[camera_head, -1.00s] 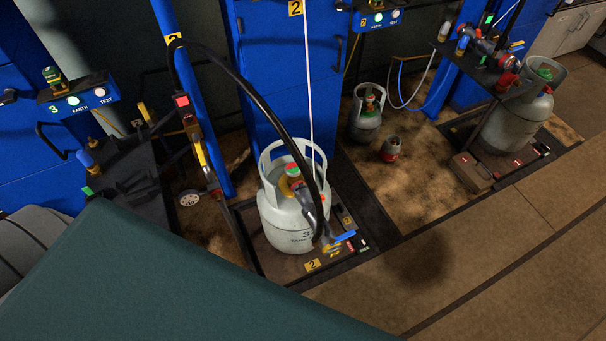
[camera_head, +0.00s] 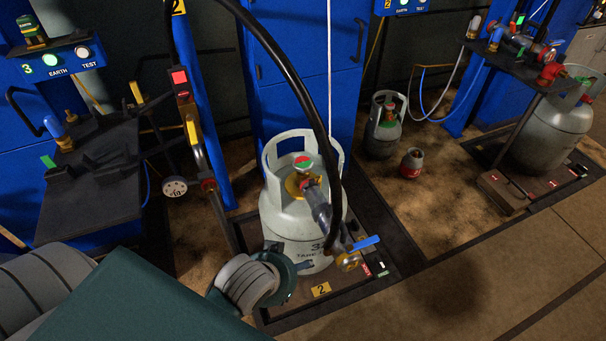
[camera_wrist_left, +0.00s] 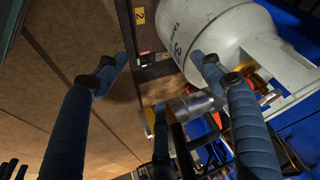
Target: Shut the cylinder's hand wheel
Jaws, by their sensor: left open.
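The grey-white gas cylinder (camera_head: 290,225) stands upright in the bay marked 2. Its hand wheel (camera_head: 303,163), red and green on top, sits inside the open collar above a brass valve (camera_head: 297,185). A grey connector (camera_head: 318,205) with a black hose slants down in front of the valve. My left gripper (camera_head: 303,266) is low at the cylinder's front left, below the wheel and apart from it. In the left wrist view its blue padded fingers (camera_wrist_left: 160,68) are spread and empty, with the cylinder (camera_wrist_left: 205,30) beyond. The wheel is mostly hidden there behind a finger.
The black hose (camera_head: 275,60) arches over the cylinder. A pressure gauge (camera_head: 174,187) hangs left, beside a black shelf (camera_head: 95,190). A small cylinder (camera_head: 382,130) and a red-grey canister (camera_head: 412,163) stand behind right. Another large cylinder (camera_head: 553,130) is far right. Front-right floor is clear.

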